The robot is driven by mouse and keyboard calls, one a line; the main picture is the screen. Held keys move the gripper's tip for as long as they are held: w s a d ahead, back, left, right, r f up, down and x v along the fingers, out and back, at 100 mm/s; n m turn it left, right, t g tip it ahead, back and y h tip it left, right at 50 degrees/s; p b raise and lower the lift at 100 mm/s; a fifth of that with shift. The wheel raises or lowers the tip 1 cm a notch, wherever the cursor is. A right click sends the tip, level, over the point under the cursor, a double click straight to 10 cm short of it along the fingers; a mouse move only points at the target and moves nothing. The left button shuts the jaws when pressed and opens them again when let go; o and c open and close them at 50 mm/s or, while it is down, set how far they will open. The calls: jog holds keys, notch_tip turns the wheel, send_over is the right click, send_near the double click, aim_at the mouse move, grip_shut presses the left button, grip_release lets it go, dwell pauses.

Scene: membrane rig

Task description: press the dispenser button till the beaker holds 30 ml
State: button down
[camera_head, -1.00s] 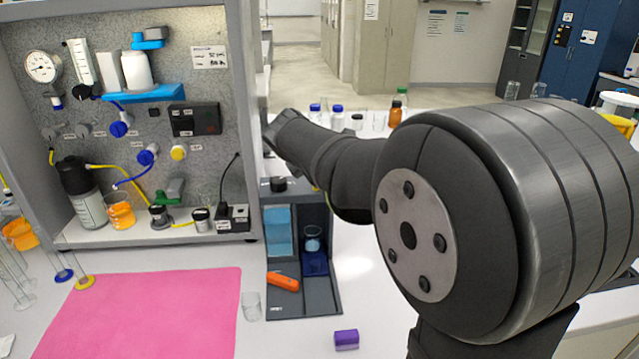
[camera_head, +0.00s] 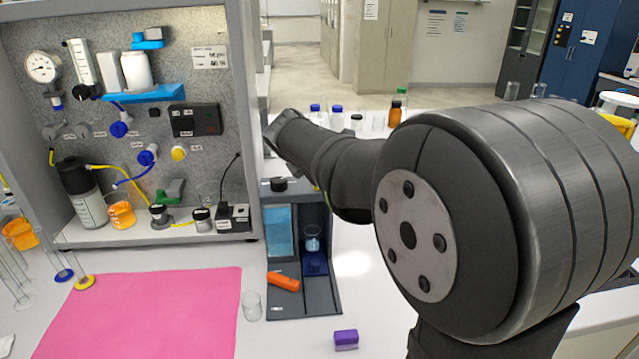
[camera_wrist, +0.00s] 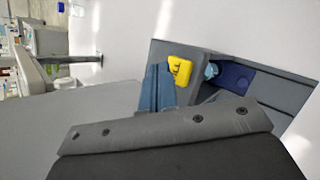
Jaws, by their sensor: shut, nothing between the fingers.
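The dispenser (camera_head: 327,292) is a dark grey unit with a blue reservoir panel (camera_head: 279,232). The beaker (camera_head: 312,240) stands in its bay on a dark blue pad (camera_head: 315,264) and holds some pale blue liquid; its scale is too small to read. The yellow button (camera_wrist: 180,70) shows on top of the dispenser in the wrist view. My gripper (camera_wrist: 170,125) is shut and empty, a dark bolted edge across the bottom of the wrist view, close to the button. I cannot tell if they touch. In the head view my arm hides the gripper.
An orange tool (camera_head: 283,283) lies on the dispenser's base. An empty glass (camera_head: 251,306) and a purple block (camera_head: 346,340) stand in front. A pink mat (camera_head: 150,312) lies left, below the membrane rig (camera_head: 150,240). Several bottles (camera_head: 395,112) stand behind.

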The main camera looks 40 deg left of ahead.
jog(key=shift+f, duration=0.15)
dwell(0.3)
jog(key=shift+f, duration=0.3)
jog(key=shift+f, duration=0.55)
dwell(0.8)
jog(key=shift+r, duration=0.95)
jog(key=shift+r, duration=2.55)
